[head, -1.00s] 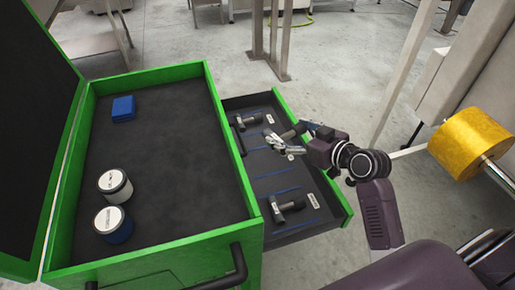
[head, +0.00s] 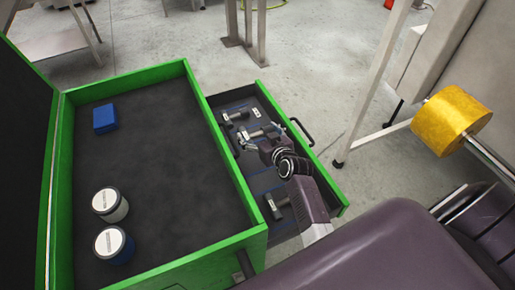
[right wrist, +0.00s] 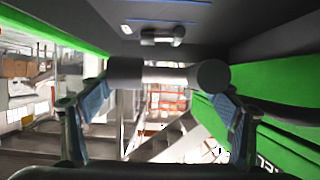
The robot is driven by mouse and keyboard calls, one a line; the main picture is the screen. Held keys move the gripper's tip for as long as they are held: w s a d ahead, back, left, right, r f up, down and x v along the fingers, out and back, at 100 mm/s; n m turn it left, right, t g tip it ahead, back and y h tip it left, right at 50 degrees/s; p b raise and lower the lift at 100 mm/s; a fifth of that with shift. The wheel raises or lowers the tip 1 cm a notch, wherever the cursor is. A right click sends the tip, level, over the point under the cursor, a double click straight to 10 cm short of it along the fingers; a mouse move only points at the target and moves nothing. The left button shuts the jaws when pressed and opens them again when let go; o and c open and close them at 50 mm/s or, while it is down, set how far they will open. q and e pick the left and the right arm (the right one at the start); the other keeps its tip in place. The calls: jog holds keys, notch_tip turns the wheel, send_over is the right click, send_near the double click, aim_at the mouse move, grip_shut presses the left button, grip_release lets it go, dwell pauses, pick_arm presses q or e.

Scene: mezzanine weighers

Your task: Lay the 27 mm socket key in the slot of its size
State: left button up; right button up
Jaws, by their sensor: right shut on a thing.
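My right gripper (head: 256,141) is down at the middle of the open drawer (head: 292,148). It is shut on a dark grey socket key (head: 264,131), which lies across between the blue finger pads in the right wrist view (right wrist: 160,73). The wrist also shows its thicker round head. Another key (head: 238,116) lies farther back in the drawer beside a white label (head: 257,113). A third key (head: 277,207) lies near the front, partly behind my right arm. Sizes on the labels are too small to read. My left gripper is out of view.
The green cabinet's dark top (head: 160,160) holds a blue block (head: 105,118) and two white-topped round containers (head: 110,204) (head: 114,245). Green walls rise around the drawer. A yellow roll (head: 451,120) stands at the right.

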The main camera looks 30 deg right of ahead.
notch_tip(320, 180, down, 5)
jog(key=shift+b, duration=0.35)
jog(key=shift+w+d+f+b, duration=0.1)
jog(key=shift+f+b, duration=0.4)
jog(key=shift+f, duration=1.3)
jog(key=shift+f+b, duration=0.55)
jog(key=shift+f, duration=0.1)
jog(key=o, duration=1.3)
jog(key=shift+r, duration=0.15)
